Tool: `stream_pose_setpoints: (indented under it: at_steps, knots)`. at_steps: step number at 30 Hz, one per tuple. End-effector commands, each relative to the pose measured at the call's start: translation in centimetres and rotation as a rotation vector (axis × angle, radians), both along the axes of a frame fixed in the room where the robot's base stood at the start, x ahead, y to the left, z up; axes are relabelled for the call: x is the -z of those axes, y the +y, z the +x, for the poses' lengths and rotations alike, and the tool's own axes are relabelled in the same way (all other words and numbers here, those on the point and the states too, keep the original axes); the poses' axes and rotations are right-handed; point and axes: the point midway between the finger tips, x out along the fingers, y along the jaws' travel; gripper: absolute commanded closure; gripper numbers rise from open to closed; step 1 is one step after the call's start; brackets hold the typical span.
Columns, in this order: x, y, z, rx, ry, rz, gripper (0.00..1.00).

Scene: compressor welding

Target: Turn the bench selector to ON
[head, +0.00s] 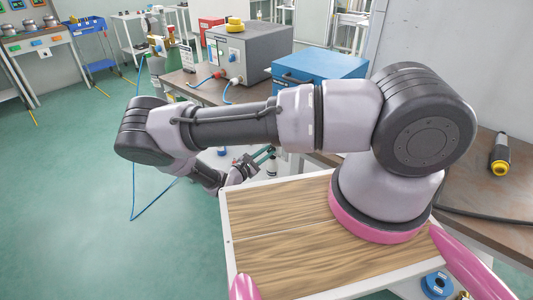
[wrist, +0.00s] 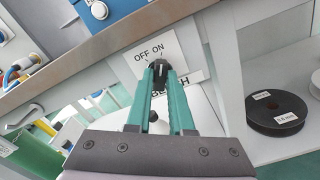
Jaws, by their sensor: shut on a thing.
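The bench selector (wrist: 160,66) is a small black knob with a light mark, in the middle of the wrist view. It sits on a white plate (wrist: 180,49) printed OFF at the left and ON at the right, just above the knob. The mark points roughly upward in the picture; I cannot tell exactly which label it lines up with. My gripper (wrist: 160,77) has its two teal fingers shut on the knob, one on each side. In the head view my gripper (head: 262,156) is small, below the bench edge, and the knob cannot be made out.
The bench top carries a grey box (head: 248,52) and a blue case (head: 318,66). A black-and-yellow tool (head: 500,153) lies at the right. Beside the plate in the wrist view is a shelf with a black spool (wrist: 277,113). Open green floor (head: 80,170) lies at the left.

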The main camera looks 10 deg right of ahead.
Motion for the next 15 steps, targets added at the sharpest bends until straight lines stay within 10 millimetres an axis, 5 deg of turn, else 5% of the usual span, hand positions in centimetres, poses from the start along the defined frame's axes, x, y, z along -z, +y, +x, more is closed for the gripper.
stream_pose_setpoints:
  at_steps: [7,8,9,15]
  knots:
    - [0.08,0.1,-0.03,-0.002,0.002,0.002,1.0]
    - [0.08,0.1,-0.03,-0.002,0.002,0.002,0.69]
    - [0.07,0.09,-0.03,-0.002,0.002,0.002,0.53]
    - [0.05,0.05,-0.02,-0.001,0.001,0.0,0.5]
